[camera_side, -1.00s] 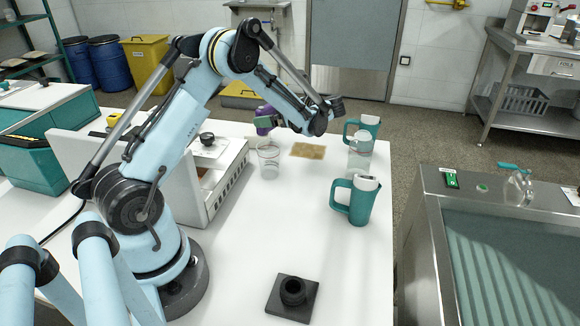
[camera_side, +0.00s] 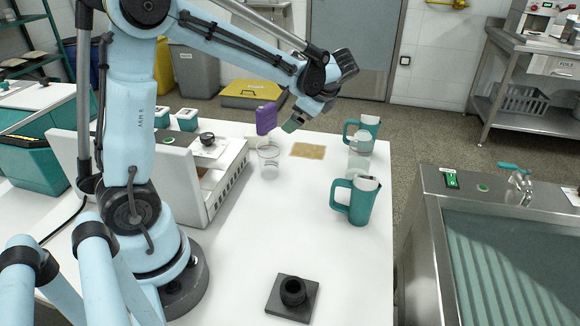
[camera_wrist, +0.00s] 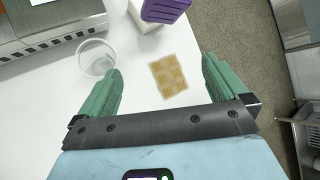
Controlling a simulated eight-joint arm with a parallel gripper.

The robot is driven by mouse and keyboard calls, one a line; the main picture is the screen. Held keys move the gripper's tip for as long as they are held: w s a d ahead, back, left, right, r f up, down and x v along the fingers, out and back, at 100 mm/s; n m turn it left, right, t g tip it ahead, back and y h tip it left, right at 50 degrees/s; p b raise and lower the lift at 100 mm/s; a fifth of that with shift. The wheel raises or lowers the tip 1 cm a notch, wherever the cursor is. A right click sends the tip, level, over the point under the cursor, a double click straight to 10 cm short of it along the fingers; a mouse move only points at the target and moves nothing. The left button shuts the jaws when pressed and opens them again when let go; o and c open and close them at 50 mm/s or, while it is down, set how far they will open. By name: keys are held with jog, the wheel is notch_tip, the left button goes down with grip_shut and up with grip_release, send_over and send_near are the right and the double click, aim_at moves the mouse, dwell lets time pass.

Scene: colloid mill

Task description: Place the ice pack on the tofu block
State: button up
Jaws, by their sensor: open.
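The purple ice pack (camera_side: 266,118) stands upright near the back of the white table, and its lower part also shows at the top edge of the wrist view (camera_wrist: 165,9). A pale block that looks like the tofu block (camera_wrist: 146,25) shows beside and partly behind the pack in the wrist view. The pack appears to stand on or right against it; the contact is hidden. My gripper (camera_wrist: 160,68) is open and empty. In the side view my gripper (camera_side: 294,122) hangs just right of the pack, apart from it.
A tan mat (camera_wrist: 168,76) lies below my gripper. A clear cup (camera_side: 268,160) stands just in front of the pack. Two teal jugs (camera_side: 357,200) and a clear container (camera_side: 359,157) stand along the right edge. A white machine (camera_side: 205,180) is at left. The middle front table is mostly clear.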

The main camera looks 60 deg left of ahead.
jog(key=s+d+n+t+h, duration=0.3)
jog(key=s+d+n+h, duration=0.1)
jog(key=d, duration=0.4)
jog(key=s+d+n+t+h, duration=0.4)
jog(key=s+d+n, duration=0.2)
jog(key=d, duration=0.3)
jog(key=shift+f+h, duration=0.2)
jog(key=shift+h, duration=0.2)
jog(key=w+a+r+m+g+y, duration=0.1)
jog(key=w+a+r+m+g, duration=0.1)
jog(key=w+a+r, duration=0.45)
jog(key=w+a+r+m+g, duration=0.2)
jog(key=w+a+r, duration=0.15)
jog(key=a, duration=0.55)
jog(key=m+g+h, duration=0.1)
jog(key=m+g, duration=0.2)
jog(key=m, duration=0.2)
send_over(267, 106)
jog(key=shift+f, duration=4.3)
